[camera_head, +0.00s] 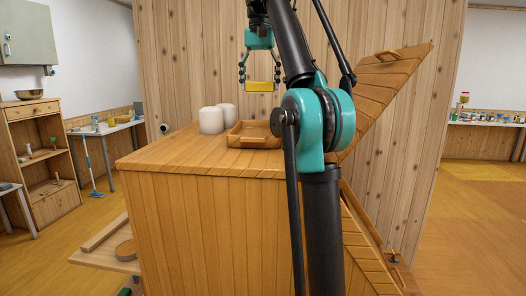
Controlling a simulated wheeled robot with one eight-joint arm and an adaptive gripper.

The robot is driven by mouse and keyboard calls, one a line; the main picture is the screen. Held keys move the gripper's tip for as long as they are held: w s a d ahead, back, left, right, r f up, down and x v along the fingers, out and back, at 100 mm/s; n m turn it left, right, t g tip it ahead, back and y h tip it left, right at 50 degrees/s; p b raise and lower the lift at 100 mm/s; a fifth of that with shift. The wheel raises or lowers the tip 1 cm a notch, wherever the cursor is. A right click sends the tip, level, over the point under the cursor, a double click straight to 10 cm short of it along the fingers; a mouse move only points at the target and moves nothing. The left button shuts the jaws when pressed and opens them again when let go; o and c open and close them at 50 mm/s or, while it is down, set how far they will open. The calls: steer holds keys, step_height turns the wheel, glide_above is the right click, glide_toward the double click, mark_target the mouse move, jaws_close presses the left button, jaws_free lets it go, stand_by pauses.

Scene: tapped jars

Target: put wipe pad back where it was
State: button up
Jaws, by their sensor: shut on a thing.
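The wipe pad (260,86) is a yellow block held in the air above the wooden counter (165,156). My gripper (260,82) points down and is shut on the pad, with one dark finger at each end. Below it on the counter is a shallow wooden tray (252,141) with a handle on its front; my arm hides its right part. The pad is clear of the tray. I cannot tell where the pad lay before.
Two white jars (211,120) stand just left of the tray. A slanted wooden lid (385,92) rises on the right behind my arm. A plank wall (200,55) is behind the counter. The counter's left part is clear. A shelf unit (40,150) stands far left.

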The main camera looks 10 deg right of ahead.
mark_target(261, 156)
steer(key=shift+w+d, duration=0.1)
steer(key=shift+w, duration=0.15)
steer(key=shift+w+f, duration=0.1)
steer(key=shift+f, duration=0.25)
step_height(261, 156, down, 19)
steer(key=shift+f, duration=0.1)
steer(key=shift+f, duration=0.15)
steer(key=o, duration=1)
step_height(261, 156, up, 12)
steer(key=shift+r, duration=0.15)
